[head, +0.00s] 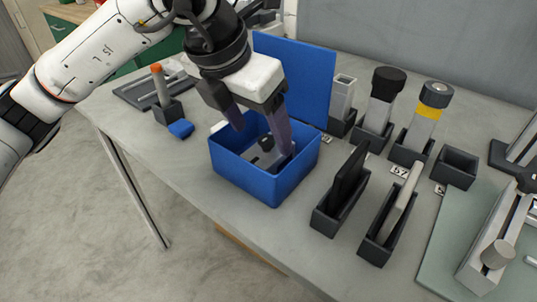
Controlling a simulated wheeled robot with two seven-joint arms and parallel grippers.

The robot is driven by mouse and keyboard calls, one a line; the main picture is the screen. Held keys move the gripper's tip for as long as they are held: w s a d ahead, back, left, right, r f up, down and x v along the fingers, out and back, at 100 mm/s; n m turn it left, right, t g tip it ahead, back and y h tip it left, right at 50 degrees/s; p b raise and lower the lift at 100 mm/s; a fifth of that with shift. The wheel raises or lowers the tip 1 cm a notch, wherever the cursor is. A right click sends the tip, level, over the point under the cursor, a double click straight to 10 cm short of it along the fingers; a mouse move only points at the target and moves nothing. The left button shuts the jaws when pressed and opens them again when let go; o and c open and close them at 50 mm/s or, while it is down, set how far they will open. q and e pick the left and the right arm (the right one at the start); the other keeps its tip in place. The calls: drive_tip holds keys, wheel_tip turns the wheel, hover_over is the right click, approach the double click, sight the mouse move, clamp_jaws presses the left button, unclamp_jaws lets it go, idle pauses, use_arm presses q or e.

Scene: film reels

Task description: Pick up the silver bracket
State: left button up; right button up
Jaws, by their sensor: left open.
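My left gripper (264,138) comes in from the upper left and points down into an open blue box (247,183). Its two purple-grey fingers are apart, with one fingertip by the box's far-left wall and the other inside near the right side. Between and below them lies a small grey and black item (266,146) in the box, partly hidden by the fingers and the wall. I cannot tell whether it is the silver bracket. I see nothing held between the fingers. My right gripper is not in view.
The blue lid (298,75) stands up behind the box. To the right stand dark holders with a grey square tube (343,95), a black-capped part (388,85), a yellow-banded part (430,110), a black plate (348,178) and a light plate (402,200). An empty holder (455,167) stands farther right.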

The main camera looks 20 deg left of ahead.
sight(263, 141)
use_arm(q)
drive_tip(key=shift+a+x, duration=0.15)
drive_tip(key=shift+x, duration=1.45)
drive_tip(key=shift+a+x, duration=0.15)
drive_tip(key=shift+x, duration=1.4)
drive_tip(key=c, duration=1.2)
drive_tip(key=shift+c, duration=0.8)
drive_tip(key=shift+r, duration=0.2)
